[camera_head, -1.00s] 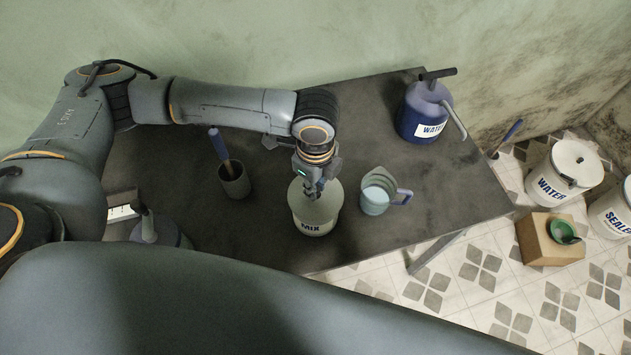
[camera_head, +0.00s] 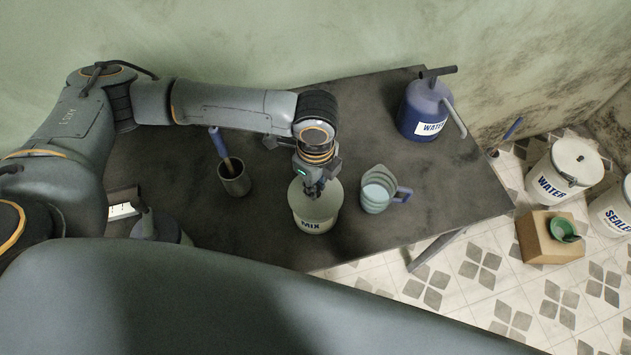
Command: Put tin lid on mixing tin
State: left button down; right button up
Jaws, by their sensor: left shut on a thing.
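The mixing tin (camera_head: 313,226), a pale tin with a MIX label, stands upright on the dark table (camera_head: 440,195). The pale round tin lid (camera_head: 327,199) lies at the top of the tin, level with its rim as far as I can see. I cannot tell whether it is fully seated. My left gripper (camera_head: 315,192) points down over the middle of the lid and is shut on it. The fingers hide the lid's centre. My right gripper is not in view.
A measuring jug (camera_head: 375,198) stands close right of the tin. A cup with a blue-handled brush (camera_head: 234,180) is to the left. A blue WATER can (camera_head: 426,112) stands at the back right. Buckets (camera_head: 562,172) and a box (camera_head: 547,240) are on the floor.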

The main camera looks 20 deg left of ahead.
pick_arm(q)
jog(key=shift+f, duration=0.35)
jog(key=c, duration=1.2)
grip_release()
jog(key=shift+r, duration=0.1)
notch_tip(320, 180, up, 12)
jog(key=shift+f, duration=0.1)
